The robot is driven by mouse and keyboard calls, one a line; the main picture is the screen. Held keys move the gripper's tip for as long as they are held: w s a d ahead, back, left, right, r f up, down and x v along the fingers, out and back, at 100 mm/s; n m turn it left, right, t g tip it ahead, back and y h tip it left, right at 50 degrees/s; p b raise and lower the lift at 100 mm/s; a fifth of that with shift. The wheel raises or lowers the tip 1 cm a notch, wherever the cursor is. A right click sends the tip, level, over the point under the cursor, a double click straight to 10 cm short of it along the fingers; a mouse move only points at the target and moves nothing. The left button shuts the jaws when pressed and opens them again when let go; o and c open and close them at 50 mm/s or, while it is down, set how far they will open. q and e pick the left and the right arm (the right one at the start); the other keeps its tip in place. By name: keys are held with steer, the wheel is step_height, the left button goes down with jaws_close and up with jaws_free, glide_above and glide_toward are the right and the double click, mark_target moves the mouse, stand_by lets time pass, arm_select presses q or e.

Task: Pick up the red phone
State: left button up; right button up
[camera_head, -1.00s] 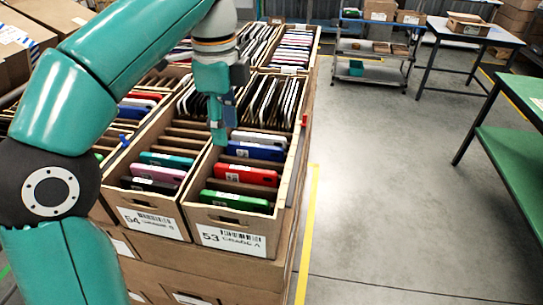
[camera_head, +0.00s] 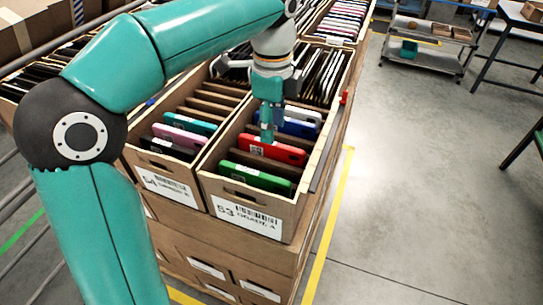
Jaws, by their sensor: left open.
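The red phone (camera_head: 274,149) stands on edge in the front part of the carton labelled 53 (camera_head: 245,211), between cardboard dividers. A green phone (camera_head: 257,177) is in front of it, and a blue phone (camera_head: 299,127) and a white phone are behind it. My left gripper (camera_head: 267,138) points down from above, with its fingertips at the upper edge of the red phone, left of its middle. It is open. Whether the fingers touch the phone I cannot tell. My right gripper is not in view.
Carton 54 (camera_head: 167,187), with teal, pink and black phones, stands directly to the left. Dark phones stand in rows behind. A small red object (camera_head: 344,97) is on the right carton edge. The floor to the right is clear up to a grey cart (camera_head: 420,62).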

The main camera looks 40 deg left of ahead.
mark_target(271, 155)
arm_select(q)
steer(key=shift+s+a+f, duration=0.1)
steer(key=shift+f, duration=2.75)
jaws_close()
